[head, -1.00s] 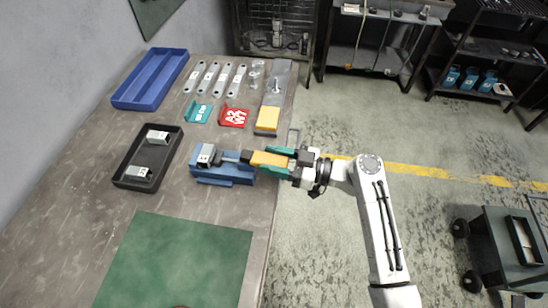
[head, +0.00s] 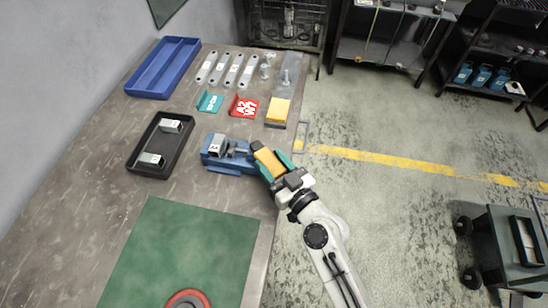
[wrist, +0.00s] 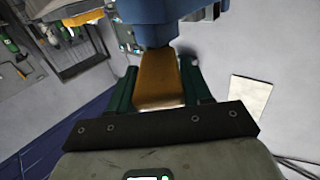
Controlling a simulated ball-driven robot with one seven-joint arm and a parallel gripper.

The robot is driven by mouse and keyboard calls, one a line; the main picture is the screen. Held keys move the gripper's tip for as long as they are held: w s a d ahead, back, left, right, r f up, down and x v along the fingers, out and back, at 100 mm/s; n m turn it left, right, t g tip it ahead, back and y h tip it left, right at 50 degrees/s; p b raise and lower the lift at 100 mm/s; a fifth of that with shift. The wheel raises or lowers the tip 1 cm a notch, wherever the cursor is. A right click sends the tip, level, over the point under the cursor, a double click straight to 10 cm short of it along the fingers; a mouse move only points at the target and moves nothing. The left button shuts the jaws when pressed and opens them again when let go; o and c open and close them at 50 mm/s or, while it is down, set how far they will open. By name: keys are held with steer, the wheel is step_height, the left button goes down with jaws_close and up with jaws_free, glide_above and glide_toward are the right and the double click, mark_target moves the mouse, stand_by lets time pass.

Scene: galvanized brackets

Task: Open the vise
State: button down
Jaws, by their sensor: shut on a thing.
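The blue vise (head: 230,168) sits at the right edge of the grey bench. A grey metal bracket (head: 217,146) is at its jaws; I cannot tell whether they press on it. My gripper (head: 270,165) is at the vise's right end, over the bench edge, shut on the yellow-orange vise handle (head: 267,158). The handle slants down to the right. In the wrist view the handle (wrist: 158,82) lies between the two green fingers, and its far end meets the blue vise body (wrist: 155,22). The fingers hide part of the handle.
A black tray (head: 133,160) with two grey brackets stands left of the vise. Behind are a blue bin (head: 130,92), flat metal strips, a teal bracket (head: 209,102), a red bracket (head: 243,107) and a yellow block (head: 278,111). A green mat (head: 180,250) lies in front.

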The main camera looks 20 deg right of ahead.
steer(key=shift+a+m+h, duration=0.1)
steer(key=shift+m+h, duration=0.2)
steer(key=shift+h, duration=0.1)
steer(key=c, duration=0.6)
jaws_free()
steer(key=shift+o, duration=0.2)
steer(key=s+b, duration=0.1)
steer(key=s, duration=0.2)
steer(key=s+b, duration=0.1)
steer(key=s, duration=0.2)
steer(key=s+d+b, duration=0.1)
steer(key=s+b, duration=0.1)
steer(key=s, duration=0.1)
steer(key=shift+s+d+f, duration=0.1)
steer(key=shift+s+f, duration=0.05)
steer(key=shift+s+d, duration=0.15)
steer(key=shift+s, duration=0.55)
steer(key=shift+c, duration=0.2)
